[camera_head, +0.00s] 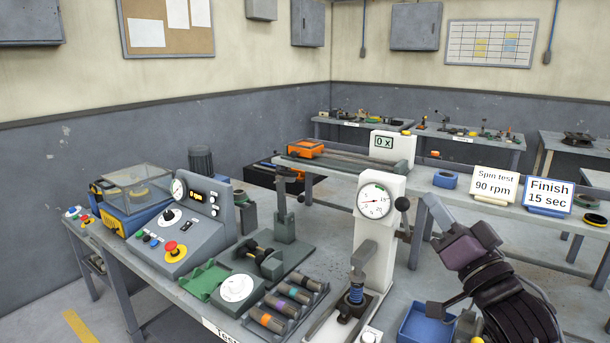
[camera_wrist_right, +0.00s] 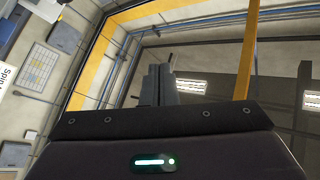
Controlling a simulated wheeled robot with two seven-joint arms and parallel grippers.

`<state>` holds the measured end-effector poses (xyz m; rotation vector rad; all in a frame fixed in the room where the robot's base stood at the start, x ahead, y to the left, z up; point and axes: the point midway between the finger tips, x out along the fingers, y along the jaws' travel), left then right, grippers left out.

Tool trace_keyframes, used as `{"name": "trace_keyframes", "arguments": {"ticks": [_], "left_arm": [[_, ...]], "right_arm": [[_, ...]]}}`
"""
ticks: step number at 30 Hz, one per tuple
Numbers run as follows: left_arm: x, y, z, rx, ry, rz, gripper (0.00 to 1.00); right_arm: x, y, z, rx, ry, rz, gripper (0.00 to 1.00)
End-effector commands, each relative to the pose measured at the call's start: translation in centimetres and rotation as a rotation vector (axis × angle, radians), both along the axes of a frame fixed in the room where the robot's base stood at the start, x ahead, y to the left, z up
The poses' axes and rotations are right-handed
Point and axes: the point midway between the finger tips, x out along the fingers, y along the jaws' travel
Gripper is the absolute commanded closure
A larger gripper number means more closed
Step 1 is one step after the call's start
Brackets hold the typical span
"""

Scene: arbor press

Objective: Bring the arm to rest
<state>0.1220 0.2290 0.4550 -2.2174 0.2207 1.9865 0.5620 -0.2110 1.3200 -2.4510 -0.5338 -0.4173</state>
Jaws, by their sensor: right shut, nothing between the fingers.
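My right arm comes in from the lower right in the head view. My right gripper (camera_head: 431,212) is raised above the bench, just right of the white press (camera_head: 377,246) with its round dial. It points up and to the left, apart from the press column. In the right wrist view the two fingers of the gripper (camera_wrist_right: 160,84) stand close together, shut and empty, against the ceiling and upper walls. A dark ball knob (camera_head: 402,204) on the press lies close to the gripper's left in the picture. My left gripper is out of view.
The bench holds a grey control box (camera_head: 190,228), a green tray (camera_head: 205,280), several cylinders in a rack, and a blue bin (camera_head: 425,325) below my right gripper. A "Spin test" sign (camera_head: 495,185) and a "Finish" sign (camera_head: 549,196) stand on the bench behind.

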Motion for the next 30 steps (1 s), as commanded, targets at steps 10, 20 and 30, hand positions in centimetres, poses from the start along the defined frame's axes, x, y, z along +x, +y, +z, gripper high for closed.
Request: {"name": "trace_keyframes", "arguments": {"ticks": [10, 20, 30], "left_arm": [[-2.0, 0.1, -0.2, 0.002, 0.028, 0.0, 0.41], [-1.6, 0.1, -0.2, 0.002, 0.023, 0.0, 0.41], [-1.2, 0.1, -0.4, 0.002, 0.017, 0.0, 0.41]], "right_arm": [[-2.1, -0.1, -17.8, -0.32, 0.543, -0.218, 1.0], [-13.9, 0.6, -33.4, -0.745, 1.148, -0.115, 1.0], [-23.9, 1.7, -39.5, -0.968, 1.47, 0.14, 1.0]]}}
